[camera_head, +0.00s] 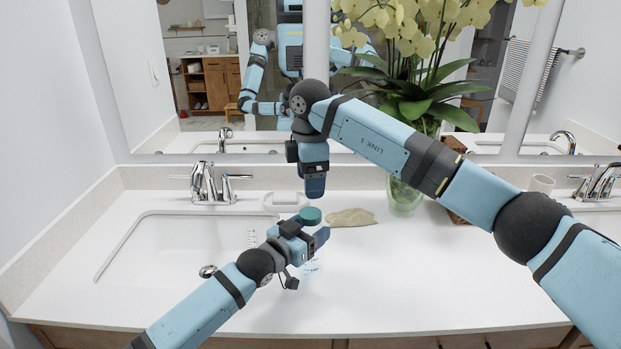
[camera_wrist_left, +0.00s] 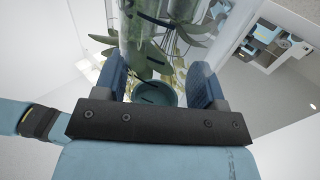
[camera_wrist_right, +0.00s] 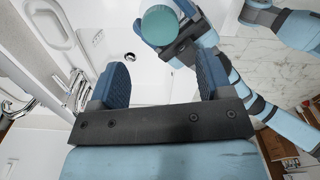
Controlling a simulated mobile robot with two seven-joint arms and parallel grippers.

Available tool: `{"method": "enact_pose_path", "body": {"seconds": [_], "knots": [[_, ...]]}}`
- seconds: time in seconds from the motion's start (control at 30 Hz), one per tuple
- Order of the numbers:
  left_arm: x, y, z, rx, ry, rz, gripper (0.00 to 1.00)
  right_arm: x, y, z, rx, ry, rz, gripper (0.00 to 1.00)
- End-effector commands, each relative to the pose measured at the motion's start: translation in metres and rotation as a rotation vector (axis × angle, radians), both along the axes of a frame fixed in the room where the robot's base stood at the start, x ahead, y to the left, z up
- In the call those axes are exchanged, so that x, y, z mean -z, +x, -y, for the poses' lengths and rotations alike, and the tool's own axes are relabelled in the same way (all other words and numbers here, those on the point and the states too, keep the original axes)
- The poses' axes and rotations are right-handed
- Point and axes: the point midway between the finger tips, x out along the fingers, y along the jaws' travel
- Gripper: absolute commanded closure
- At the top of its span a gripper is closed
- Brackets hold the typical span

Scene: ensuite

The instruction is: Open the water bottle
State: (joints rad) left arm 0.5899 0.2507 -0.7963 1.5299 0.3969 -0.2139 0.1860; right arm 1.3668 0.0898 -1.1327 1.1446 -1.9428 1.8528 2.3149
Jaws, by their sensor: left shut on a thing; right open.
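The water bottle (camera_head: 311,264) is a clear body with a round teal cap (camera_head: 310,215), standing upright at the counter's middle, right of the left sink. My left gripper (camera_head: 312,238) is shut on the bottle just below the cap and hides part of its body. In the left wrist view the cap (camera_wrist_left: 153,95) shows between the fingers. My right gripper (camera_head: 314,186) points down above and slightly behind the cap, apart from it. In the right wrist view its fingers (camera_wrist_right: 160,85) are open and empty, with the cap (camera_wrist_right: 160,25) beyond them near the top edge.
The left sink (camera_head: 170,250) with its faucet (camera_head: 208,184) lies to the left. A soap dish (camera_head: 285,200) and a beige flat item (camera_head: 351,217) lie behind the bottle. A glass vase (camera_head: 405,198) of orchids stands at the back right. The front counter is clear.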

Motion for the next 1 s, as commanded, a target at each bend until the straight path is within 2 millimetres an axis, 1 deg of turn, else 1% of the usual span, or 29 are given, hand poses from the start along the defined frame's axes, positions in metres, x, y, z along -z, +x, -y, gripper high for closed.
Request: {"method": "enact_pose_path", "body": {"seconds": [0.1,0.27,0.37,0.7,0.83,1.0], "knots": [[0.000,0.000,0.000,0.000,0.000,0.000,1.00,0.000,0.000,0.000,0.129,0.000,-0.001,0.27],[0.000,0.000,0.000,0.000,0.000,0.000,1.00,0.003,0.000,0.000,0.207,-0.001,-0.001,0.27],[0.000,0.000,0.000,0.000,0.000,0.000,1.00,0.013,0.000,0.000,0.215,0.000,-0.003,0.27],[0.000,0.000,0.000,0.000,0.000,0.000,1.00,0.064,0.000,0.000,0.213,0.000,-0.003,0.27],[0.000,0.000,0.000,0.000,0.000,0.000,1.00,0.075,0.000,0.000,0.213,0.000,-0.002,0.27],[0.000,0.000,0.000,0.000,0.000,0.000,1.00,0.081,0.000,0.000,0.212,-0.001,-0.001,0.27]]}}
